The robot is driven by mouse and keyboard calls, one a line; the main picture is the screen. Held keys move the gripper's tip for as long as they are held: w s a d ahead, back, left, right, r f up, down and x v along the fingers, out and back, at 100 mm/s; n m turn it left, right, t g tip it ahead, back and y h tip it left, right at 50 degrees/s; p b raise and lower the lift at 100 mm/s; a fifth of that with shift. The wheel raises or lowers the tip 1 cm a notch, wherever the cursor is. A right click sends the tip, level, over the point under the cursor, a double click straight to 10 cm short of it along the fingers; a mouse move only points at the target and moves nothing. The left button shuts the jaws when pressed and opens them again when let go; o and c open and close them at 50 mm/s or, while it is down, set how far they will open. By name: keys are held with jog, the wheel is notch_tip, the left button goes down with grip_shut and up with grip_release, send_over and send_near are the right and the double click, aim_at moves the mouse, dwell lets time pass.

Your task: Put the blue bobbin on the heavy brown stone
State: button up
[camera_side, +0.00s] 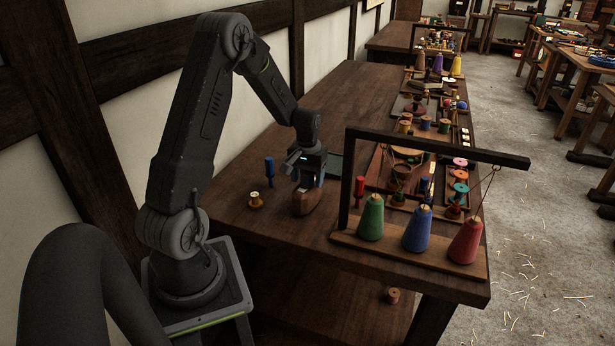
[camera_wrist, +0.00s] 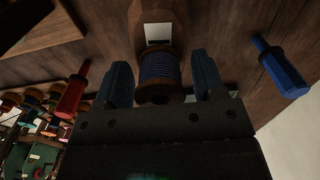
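The blue bobbin (camera_wrist: 160,67), wound with blue thread between wooden flanges, is between the two fingers of my gripper (camera_wrist: 162,80) in the wrist view. Narrow gaps show on both sides of it, so the fingers look open around it. The brown stone (camera_side: 306,202) is directly below my gripper (camera_side: 308,175) in the side view. In the wrist view the stone (camera_wrist: 154,12) shows beyond the bobbin, with a pale patch on it. The bobbin appears to be at the stone's top; whether it bears fully on it I cannot tell.
A blue-handled tool (camera_side: 269,168) and a small yellow bobbin (camera_side: 255,200) stand left of the stone. A red-handled tool (camera_side: 359,188) is to the right. A dark wooden frame (camera_side: 430,143) with green, blue and red cones stands at the table's front right.

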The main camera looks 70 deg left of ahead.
jog(key=shift+o, duration=0.4)
notch_tip(320, 180, up, 12)
jog(key=shift+r, duration=0.2)
